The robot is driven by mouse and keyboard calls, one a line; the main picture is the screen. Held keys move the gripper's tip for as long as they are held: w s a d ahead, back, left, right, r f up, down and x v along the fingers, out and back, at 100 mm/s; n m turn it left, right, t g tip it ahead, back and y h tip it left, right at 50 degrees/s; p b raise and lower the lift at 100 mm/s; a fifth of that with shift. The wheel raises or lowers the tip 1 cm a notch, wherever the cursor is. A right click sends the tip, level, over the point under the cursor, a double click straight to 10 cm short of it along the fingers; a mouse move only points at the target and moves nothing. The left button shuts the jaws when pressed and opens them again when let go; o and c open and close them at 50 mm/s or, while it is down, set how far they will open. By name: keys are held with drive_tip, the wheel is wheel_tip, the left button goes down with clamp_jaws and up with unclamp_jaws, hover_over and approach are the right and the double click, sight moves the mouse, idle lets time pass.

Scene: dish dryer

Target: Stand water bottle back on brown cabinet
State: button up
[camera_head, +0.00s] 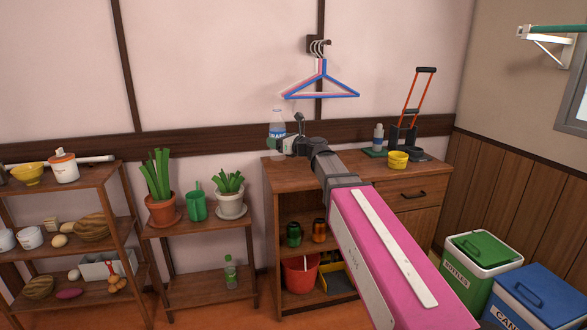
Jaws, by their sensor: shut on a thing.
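The water bottle (277,123) is clear with a blue label and looks upright. It is at the left end of the brown cabinet (345,170), against the wall in the picture. My gripper (281,146) is shut on the bottle's lower part, reaching from the right, and hides some of it. The bottle's base is near the cabinet top's left back corner. I cannot tell whether it touches the top.
Potted plants (230,200) stand on a lower shelf to the left. Blue and pink hangers (321,86) hang above. Green (480,256) and blue bins stand at right.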

drive_tip(key=shift+w+d+f, duration=0.85)
drive_tip(key=shift+w+f, duration=0.75)
drive_tip(key=shift+f, duration=0.15)
drive_tip(key=shift+w+d+f, duration=0.85)
drive_tip(key=shift+w+f, duration=0.7)
drive_tip(key=shift+f, duration=0.2)
drive_tip(key=shift+w+d+f, duration=0.85)
drive_tip(key=shift+w+f, duration=0.75)
drive_tip(key=shift+f, duration=0.15)
drive_tip(key=o, duration=1)
drive_tip(key=shift+f, duration=0.15)
drive_tip(key=v, duration=1.2)
